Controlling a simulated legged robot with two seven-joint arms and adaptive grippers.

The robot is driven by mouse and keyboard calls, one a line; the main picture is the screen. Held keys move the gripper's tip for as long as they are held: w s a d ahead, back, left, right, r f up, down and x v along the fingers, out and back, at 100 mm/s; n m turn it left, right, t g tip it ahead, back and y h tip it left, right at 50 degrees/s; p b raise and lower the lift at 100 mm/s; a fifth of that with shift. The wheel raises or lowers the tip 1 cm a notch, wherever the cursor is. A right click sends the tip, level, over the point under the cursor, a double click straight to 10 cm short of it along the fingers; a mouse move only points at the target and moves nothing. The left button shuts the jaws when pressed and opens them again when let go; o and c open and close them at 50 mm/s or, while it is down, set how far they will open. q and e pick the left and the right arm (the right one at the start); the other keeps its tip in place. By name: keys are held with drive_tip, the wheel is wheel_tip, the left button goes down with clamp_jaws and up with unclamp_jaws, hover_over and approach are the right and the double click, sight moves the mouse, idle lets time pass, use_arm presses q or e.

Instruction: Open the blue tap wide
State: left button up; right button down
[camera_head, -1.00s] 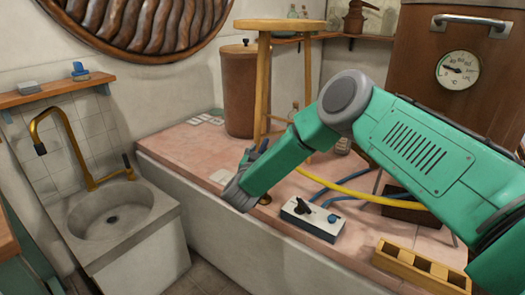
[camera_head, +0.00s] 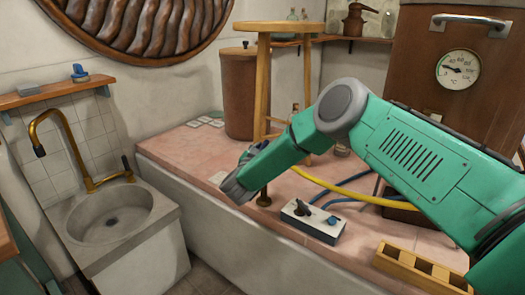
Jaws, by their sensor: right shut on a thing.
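My right gripper (camera_head: 237,187) is at the front edge of the pink-tiled bench and is shut. A small dark blue piece (camera_head: 246,153) shows just above its fingers and looks like the blue tap's handle. A short brass post with a round foot (camera_head: 264,198) stands on the bench just below the gripper, apparently part of the same tap. My wrist and fingers hide most of the tap, so the grip on it and how far it is turned are hard to see. My left gripper is out of view.
A white box with a black lever and blue knob (camera_head: 313,221) sits right of the gripper. A wooden stool (camera_head: 262,100) stands behind it. Blue and yellow hoses (camera_head: 360,196) cross the bench. A sink (camera_head: 115,225) with a brass spout is at left.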

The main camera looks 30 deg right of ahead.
drive_tip(key=shift+w+a+f+m+g+h+b, duration=0.1)
drive_tip(key=shift+m+g+h+b, duration=0.2)
drive_tip(key=shift+m+g+h, duration=0.15)
drive_tip(key=shift+w+a+m+g+h+b, duration=0.1)
drive_tip(key=shift+m+g+h+b, duration=0.25)
drive_tip(key=shift+g, duration=0.2)
drive_tip(key=shift+m+g+h, duration=0.3)
drive_tip(key=shift+m+g, duration=0.2)
drive_tip(key=c, duration=1.5)
unclamp_jaws()
drive_tip(key=shift+o, duration=0.2)
drive_tip(key=shift+s+a, duration=0.2)
drive_tip(key=shift+a, duration=0.2)
drive_tip(key=v, duration=1.1)
